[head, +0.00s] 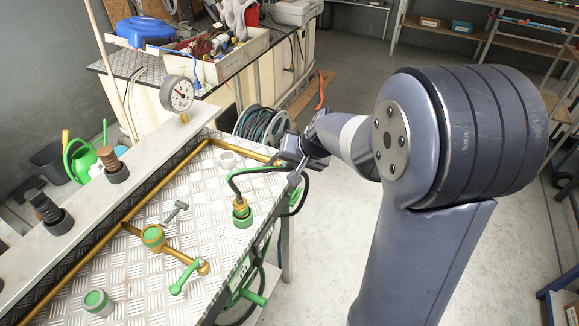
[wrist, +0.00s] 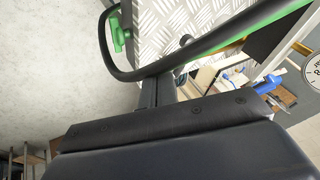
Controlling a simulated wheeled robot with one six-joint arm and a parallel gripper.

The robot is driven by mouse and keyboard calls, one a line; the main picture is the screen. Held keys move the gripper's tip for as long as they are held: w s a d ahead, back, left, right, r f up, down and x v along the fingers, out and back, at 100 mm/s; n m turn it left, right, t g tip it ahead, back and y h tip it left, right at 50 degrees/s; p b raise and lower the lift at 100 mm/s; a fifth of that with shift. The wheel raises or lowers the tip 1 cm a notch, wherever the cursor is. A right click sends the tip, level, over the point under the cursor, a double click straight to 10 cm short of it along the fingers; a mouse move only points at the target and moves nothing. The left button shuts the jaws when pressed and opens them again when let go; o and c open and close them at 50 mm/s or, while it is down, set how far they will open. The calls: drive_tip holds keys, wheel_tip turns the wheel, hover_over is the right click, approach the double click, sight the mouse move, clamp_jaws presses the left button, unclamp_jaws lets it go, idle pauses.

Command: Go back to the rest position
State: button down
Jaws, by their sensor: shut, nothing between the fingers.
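My gripper (head: 296,172) is at the right edge of the metal-plated workbench (head: 190,232) in the head view. It is shut with nothing between its fingers. In the wrist view its dark fingers (wrist: 158,92) reach up toward a black hose (wrist: 205,43), which crosses just beyond their tips; I cannot tell whether they touch. In the head view the hose arches from a brass and green coupling (head: 242,212) up past my gripper and down over the bench edge. My arm stretches in from the right.
On the bench are a green-handled valve (head: 187,277), a brass fitting (head: 153,236) and a green-topped cup (head: 96,301). A pressure gauge (head: 177,94) stands behind. A hose reel (head: 262,127) sits beyond the bench. A green hand wheel (head: 246,290) hangs at its side. Floor to the right is clear.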

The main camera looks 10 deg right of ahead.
drive_tip(key=v, duration=0.7)
drive_tip(key=shift+s+a, duration=0.25)
